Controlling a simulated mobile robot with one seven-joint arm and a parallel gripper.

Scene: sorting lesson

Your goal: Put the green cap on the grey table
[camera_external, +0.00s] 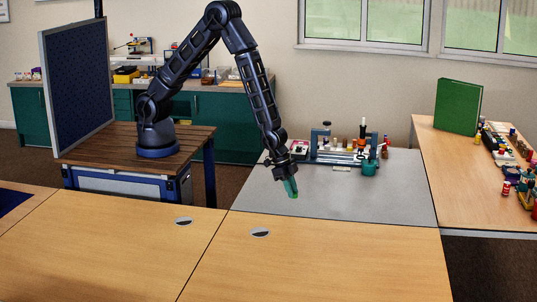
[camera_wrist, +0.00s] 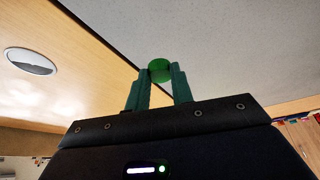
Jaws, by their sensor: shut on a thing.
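The green cap (camera_wrist: 160,70) is round and sits between the teal fingertips of my gripper (camera_wrist: 160,88) in the wrist view. My gripper is shut on it. In the external view my gripper (camera_external: 291,188) points down over the left part of the grey table (camera_external: 385,205); the cap is too small there to tell apart clearly from the fingers. The grey table top also shows behind the fingers in the wrist view (camera_wrist: 235,50). The frames do not show clearly how high the cap is above the table.
A rack with several bottles (camera_external: 345,150) and a teal pot (camera_external: 369,168) stand at the back of the grey table. Its front half is clear. Bare wooden tables (camera_external: 320,265) adjoin in front. A green book (camera_external: 458,106) stands on the right table.

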